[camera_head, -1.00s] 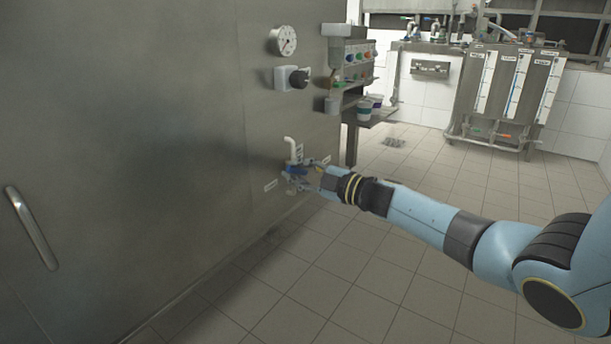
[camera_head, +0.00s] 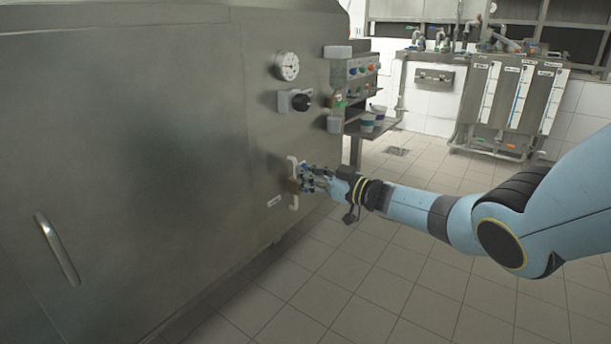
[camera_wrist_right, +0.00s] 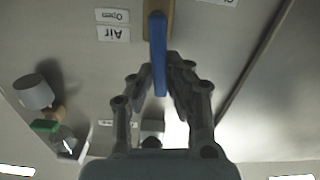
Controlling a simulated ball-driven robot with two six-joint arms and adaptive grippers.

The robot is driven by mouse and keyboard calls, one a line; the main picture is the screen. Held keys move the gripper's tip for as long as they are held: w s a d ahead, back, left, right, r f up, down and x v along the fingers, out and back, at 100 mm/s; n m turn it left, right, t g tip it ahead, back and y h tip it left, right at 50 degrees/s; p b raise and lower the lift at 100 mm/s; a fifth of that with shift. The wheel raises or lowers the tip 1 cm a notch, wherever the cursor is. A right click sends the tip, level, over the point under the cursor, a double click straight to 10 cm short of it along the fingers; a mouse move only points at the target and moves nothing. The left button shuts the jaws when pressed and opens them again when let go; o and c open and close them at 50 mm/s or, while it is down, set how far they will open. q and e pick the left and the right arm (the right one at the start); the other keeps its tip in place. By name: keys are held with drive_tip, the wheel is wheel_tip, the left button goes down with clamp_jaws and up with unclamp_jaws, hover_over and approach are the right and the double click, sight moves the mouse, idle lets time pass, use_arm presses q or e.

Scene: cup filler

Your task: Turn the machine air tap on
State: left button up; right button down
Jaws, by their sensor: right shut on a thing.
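The air tap (camera_head: 293,186) is on the machine's steel side wall, a brass body on a pale vertical pipe. In the right wrist view its blue lever (camera_wrist_right: 158,55) sticks out from the brass body (camera_wrist_right: 166,12) and reaches between my fingers. My right gripper (camera_head: 308,182) is at the tap, shut on the blue lever; it also shows in the right wrist view (camera_wrist_right: 158,82). "Air" (camera_wrist_right: 114,33) and "Open" (camera_wrist_right: 114,15) labels sit beside the tap, upside down in that view. My left gripper is not in view.
Above the tap are a round gauge (camera_head: 287,66) and a black rotary knob (camera_head: 301,102). A side shelf (camera_head: 372,128) carries cups (camera_head: 367,122) behind the tap. A door handle (camera_head: 57,249) is at the left. The tiled floor to the right is clear.

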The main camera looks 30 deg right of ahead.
drive_tip(key=shift+d+f+m, duration=0.15)
drive_tip(key=shift+d+m, duration=0.2)
drive_tip(key=shift+m, duration=0.55)
drive_tip(key=c, duration=1.3)
unclamp_jaws()
drive_tip(key=shift+w, duration=0.1)
drive_tip(key=shift+d, duration=0.1)
